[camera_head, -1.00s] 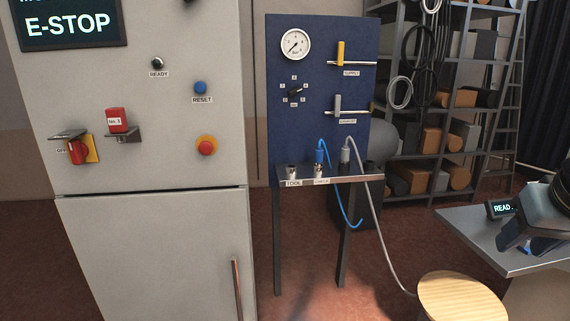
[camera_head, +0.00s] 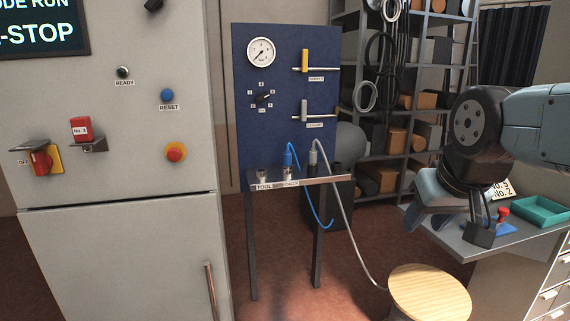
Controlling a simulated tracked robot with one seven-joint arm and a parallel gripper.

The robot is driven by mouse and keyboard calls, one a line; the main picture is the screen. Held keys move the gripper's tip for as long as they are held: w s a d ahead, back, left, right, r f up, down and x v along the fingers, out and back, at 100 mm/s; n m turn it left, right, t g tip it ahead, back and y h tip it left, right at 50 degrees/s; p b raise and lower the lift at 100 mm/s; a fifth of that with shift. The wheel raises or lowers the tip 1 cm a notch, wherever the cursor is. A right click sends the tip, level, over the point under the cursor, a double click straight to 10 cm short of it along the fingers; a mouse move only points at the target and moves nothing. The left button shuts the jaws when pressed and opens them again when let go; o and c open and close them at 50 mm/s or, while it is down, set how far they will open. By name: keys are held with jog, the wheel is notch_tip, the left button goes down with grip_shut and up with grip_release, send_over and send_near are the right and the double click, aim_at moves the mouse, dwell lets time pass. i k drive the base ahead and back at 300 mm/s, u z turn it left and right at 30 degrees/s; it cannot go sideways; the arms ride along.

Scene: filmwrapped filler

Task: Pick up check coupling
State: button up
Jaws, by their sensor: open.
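A blue coupling (camera_head: 288,158) with a blue hose stands upright on the narrow metal shelf (camera_head: 324,180) of the blue gauge panel. A grey coupling (camera_head: 313,156) with a grey hose stands just to its right. A label that seems to read CHECK (camera_head: 291,183) is on the shelf's front edge below the blue coupling; which coupling it names is not certain. My gripper (camera_head: 480,236) is at the right, pointing down near the side table, well apart from both couplings. It is open, with nothing visible in it, and its fingers are partly hidden.
A round wooden stool (camera_head: 429,294) stands in front of the panel to the right. The side table (camera_head: 455,240) holds a teal tray (camera_head: 540,212) and a red-knobbed item (camera_head: 502,217). The grey cabinet (camera_head: 120,240) is at the left; a storage rack stands behind.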

aim_at(287, 164)
jog(key=u, duration=0.05)
jog(key=i, duration=0.95)
jog(key=z, duration=0.1)
